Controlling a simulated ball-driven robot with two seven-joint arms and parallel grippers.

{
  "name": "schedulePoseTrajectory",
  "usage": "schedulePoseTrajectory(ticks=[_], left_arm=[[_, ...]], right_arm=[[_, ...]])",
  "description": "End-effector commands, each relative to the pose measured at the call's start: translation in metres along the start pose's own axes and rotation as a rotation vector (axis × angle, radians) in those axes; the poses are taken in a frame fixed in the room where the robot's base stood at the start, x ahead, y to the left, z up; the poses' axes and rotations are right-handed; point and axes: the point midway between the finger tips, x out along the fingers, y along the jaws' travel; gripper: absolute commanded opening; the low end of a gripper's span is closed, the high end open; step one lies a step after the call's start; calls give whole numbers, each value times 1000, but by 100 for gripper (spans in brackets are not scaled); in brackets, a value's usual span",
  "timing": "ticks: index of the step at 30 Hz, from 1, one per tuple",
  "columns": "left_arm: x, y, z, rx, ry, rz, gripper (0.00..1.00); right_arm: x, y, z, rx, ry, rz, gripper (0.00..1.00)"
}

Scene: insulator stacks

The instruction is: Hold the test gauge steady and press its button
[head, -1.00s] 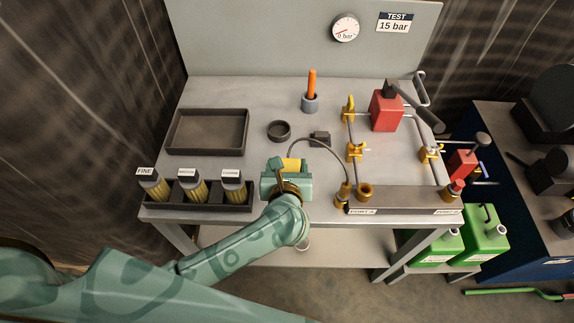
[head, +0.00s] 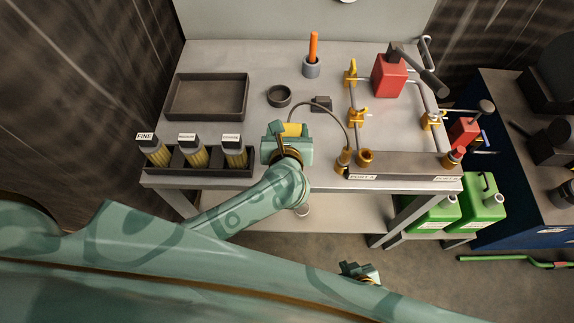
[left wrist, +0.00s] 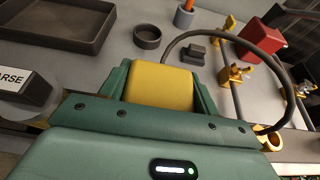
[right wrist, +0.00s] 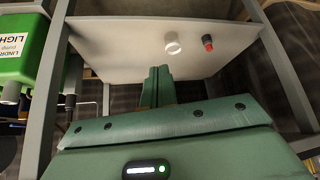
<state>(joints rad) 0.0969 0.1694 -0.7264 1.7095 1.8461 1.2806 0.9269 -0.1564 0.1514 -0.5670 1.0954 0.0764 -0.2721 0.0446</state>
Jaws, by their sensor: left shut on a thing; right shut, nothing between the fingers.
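The yellow block-shaped body of the test gauge (head: 292,129) is between the fingers of my left gripper (head: 287,143), at the front edge of the bench. A dark hose curves from near it to the brass fittings. In the left wrist view the yellow body (left wrist: 160,86) fills the gap between the fingers. I cannot make out its button or its face. My right gripper (head: 360,271) is low in front of the bench, apart from the gauge. In the right wrist view its fingers (right wrist: 158,85) are shut and empty.
The bench holds an empty dark tray (head: 207,96), a brush rack (head: 212,170), a pipe rig with a red block (head: 389,75), and a ring (head: 279,96).

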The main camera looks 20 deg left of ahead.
Motion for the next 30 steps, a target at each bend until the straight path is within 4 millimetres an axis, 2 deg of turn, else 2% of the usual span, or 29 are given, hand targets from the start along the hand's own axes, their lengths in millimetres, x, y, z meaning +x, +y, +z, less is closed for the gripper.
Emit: schedulePoseTrajectory(ticks=[1,6,12,15,18,22,30], left_arm=[[0,0,-1,0,2,0,29],[0,0,-1,0,1,0,29],[0,0,-1,0,1,0,29],[0,0,-1,0,1,1,29],[0,0,-1,0,1,1,29],[0,0,-1,0,1,1,29],[0,0,0,0,1,1,29]], right_arm=[[-2,-7,-25,-14,47,-17,0],[-18,-40,-102,-44,194,-93,0],[-54,-87,-175,-57,341,-199,0],[-73,-107,-199,-51,394,-248,0],[-89,-121,-216,-38,428,-285,0],[-101,-129,-229,-17,452,-310,0],[-101,-129,-229,11,441,-317,0]])
